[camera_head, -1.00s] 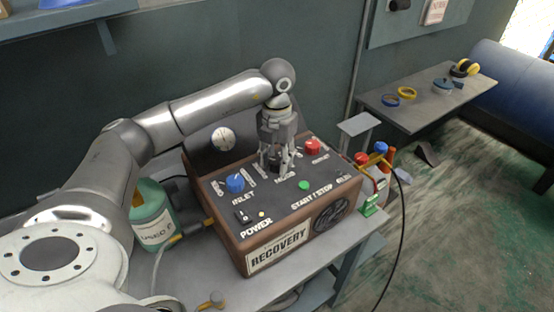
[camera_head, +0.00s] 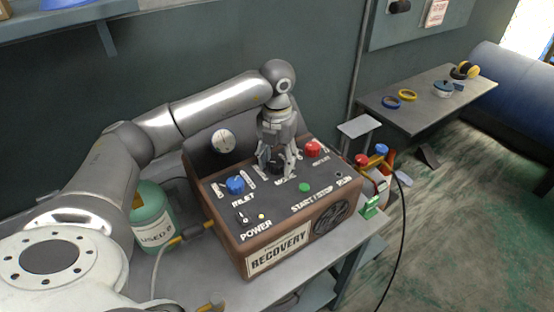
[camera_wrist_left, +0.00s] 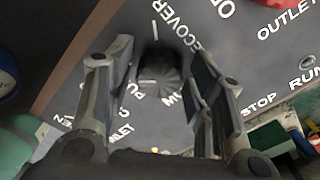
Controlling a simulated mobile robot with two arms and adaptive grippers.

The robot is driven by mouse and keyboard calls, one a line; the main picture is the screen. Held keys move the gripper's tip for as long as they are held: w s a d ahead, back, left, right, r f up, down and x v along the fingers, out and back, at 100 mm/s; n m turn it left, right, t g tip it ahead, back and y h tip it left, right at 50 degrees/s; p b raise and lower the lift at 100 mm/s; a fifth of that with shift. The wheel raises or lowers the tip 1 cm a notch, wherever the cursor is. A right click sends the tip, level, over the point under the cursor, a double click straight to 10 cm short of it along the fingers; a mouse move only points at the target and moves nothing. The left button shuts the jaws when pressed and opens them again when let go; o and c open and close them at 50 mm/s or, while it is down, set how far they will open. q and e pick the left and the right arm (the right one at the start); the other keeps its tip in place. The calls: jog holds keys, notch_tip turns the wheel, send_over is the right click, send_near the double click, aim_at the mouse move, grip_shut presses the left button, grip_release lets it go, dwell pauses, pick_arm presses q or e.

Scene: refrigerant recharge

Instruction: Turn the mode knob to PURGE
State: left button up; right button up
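The recovery machine (camera_head: 280,250) is a brown box with a dark top panel, standing on a grey bench. Its black mode knob (camera_wrist_left: 160,72) sits between the fingers of my left gripper (camera_wrist_left: 162,92), with gaps showing on both sides. In the head view my left gripper (camera_head: 276,165) points down over the panel and largely hides the knob. In the wrist view "RECOVER" reads at the knob's upper right, and a partly covered "PU" label at its lower left. I cannot tell which label the knob points to. My right gripper is not in view.
The panel also has a blue inlet knob (camera_head: 235,185), a red outlet knob (camera_head: 312,149), a green start/stop button (camera_head: 304,187) and a power switch (camera_head: 241,217). A green tank (camera_head: 153,215) stands left of the machine, and a gauge (camera_head: 222,140) behind it.

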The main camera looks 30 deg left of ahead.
aim_at(277, 162)
pick_arm(q)
jog(key=shift+o, duration=0.2)
notch_tip(277, 162, up, 12)
dwell(0.6)
jog(key=shift+s+f, duration=0.1)
jog(key=shift+f, duration=0.05)
dwell(0.4)
